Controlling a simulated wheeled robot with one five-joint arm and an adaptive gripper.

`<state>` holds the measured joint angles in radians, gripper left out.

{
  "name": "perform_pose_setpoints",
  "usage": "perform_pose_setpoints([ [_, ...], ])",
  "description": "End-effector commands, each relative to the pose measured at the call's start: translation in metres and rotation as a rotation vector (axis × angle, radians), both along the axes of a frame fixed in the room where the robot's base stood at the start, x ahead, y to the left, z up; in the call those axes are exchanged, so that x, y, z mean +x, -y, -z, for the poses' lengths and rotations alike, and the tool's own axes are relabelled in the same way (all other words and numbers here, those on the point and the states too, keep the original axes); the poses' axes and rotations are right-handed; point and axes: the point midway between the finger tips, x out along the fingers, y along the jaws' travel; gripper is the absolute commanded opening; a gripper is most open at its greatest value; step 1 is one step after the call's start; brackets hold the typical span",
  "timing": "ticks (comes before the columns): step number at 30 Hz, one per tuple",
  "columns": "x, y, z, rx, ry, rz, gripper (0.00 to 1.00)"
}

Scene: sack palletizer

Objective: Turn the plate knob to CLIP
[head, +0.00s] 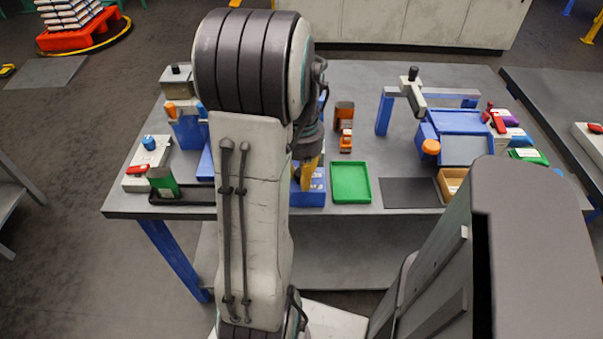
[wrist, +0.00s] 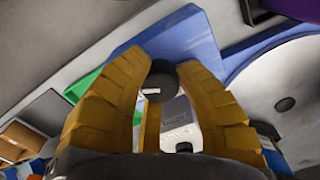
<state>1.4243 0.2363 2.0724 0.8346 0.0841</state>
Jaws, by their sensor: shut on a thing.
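The fingers are shut on this knob. A blue surface (wrist: 182,42) lies behind the fingertips. In the head view my gripper (head: 307,174) is just over a blue unit (head: 310,198) near the table's front edge, partly hidden by my arm. The knob cannot be seen in the head view. No CLIP label can be read, so I cannot tell the knob's setting.
A green tray (head: 351,184) and a dark mat (head: 410,193) lie right of the blue unit. An orange device (head: 345,118) stands behind the tray. A blue machine with an orange knob (head: 430,147) is further right. A black tray (head: 190,196) lies at left.

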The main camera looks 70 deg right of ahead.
Motion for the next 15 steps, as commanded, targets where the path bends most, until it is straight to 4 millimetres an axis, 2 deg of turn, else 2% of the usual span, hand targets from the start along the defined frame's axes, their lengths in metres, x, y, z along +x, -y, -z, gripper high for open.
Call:
perform_pose_setpoints([
  [15,-0.0001,0.0020,0.0006,-0.006,0.001,0.087,0.00],
])
